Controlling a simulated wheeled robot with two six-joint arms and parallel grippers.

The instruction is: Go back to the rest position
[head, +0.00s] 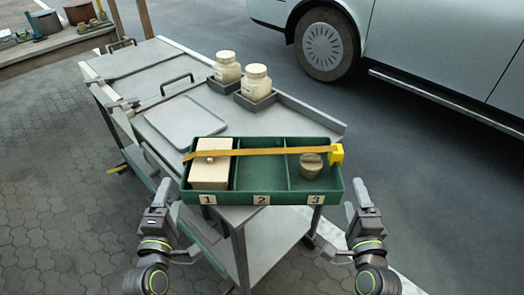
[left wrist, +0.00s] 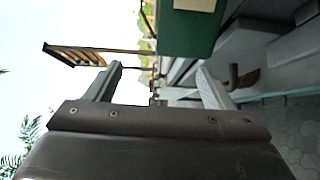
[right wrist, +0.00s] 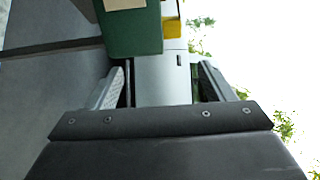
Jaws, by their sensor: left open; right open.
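My left gripper (head: 160,192) is open and empty, left of the cart's near end and below the green tray. Its two fingers (left wrist: 158,85) stand apart in the left wrist view with nothing between them. My right gripper (head: 358,192) is open and empty, right of the tray's near right corner. Its fingers (right wrist: 165,82) are apart in the right wrist view. Neither gripper touches the green tray (head: 232,198), which sits on the cart's near end. The tray also shows in the left wrist view (left wrist: 186,38) and the right wrist view (right wrist: 132,40).
The tray's compartment 1 holds a beige block (head: 211,170); compartment 3 holds a brownish knobbed object (head: 311,166). A yellow tape (head: 262,152) lies across the top. The grey cart (head: 160,75) carries two white jars (head: 227,68) and a flat plate (head: 185,122). A van (head: 430,40) stands behind.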

